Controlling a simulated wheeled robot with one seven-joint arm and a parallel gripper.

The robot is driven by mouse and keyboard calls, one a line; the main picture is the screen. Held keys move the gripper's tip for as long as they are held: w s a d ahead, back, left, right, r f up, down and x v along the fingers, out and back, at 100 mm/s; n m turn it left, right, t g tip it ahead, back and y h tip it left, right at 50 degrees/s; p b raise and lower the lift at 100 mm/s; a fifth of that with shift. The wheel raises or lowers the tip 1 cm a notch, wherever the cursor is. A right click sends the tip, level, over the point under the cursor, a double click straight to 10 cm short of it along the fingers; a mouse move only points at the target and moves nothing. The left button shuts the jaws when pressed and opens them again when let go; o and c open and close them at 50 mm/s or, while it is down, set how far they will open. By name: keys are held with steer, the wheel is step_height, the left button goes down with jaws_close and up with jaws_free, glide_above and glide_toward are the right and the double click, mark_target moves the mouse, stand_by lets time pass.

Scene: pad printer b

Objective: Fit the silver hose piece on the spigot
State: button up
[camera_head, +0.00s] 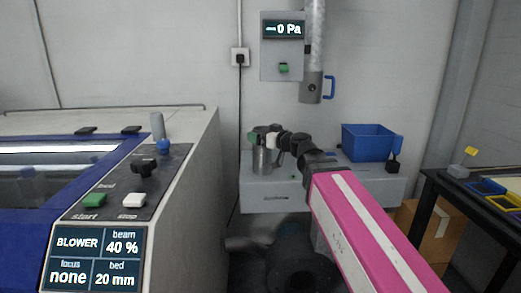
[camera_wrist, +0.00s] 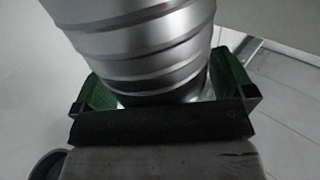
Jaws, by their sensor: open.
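The silver hose piece (camera_wrist: 150,45) is a ribbed metal cylinder that fills the space between the green fingers of my gripper (camera_wrist: 164,88) in the wrist view. In the head view my gripper (camera_head: 262,135) is at the left end of the grey wall unit, with a silver cylinder (camera_head: 265,161) just below the fingers. The fingers are open around the hose piece; any contact is too unclear to tell. I cannot pick out the spigot with certainty; the cylinder's foot and whatever is under it are hard to see.
The grey wall unit (camera_head: 275,200) carries a blue bin (camera_head: 367,142). Above hangs a silver duct (camera_head: 316,35) with a grey collar (camera_head: 311,90) and blue handle, beside a gauge reading about 0 Pa (camera_head: 283,50). A machine (camera_head: 185,200) stands left, a black table (camera_head: 450,188) right.

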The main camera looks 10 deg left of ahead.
steer(key=c, duration=1.2)
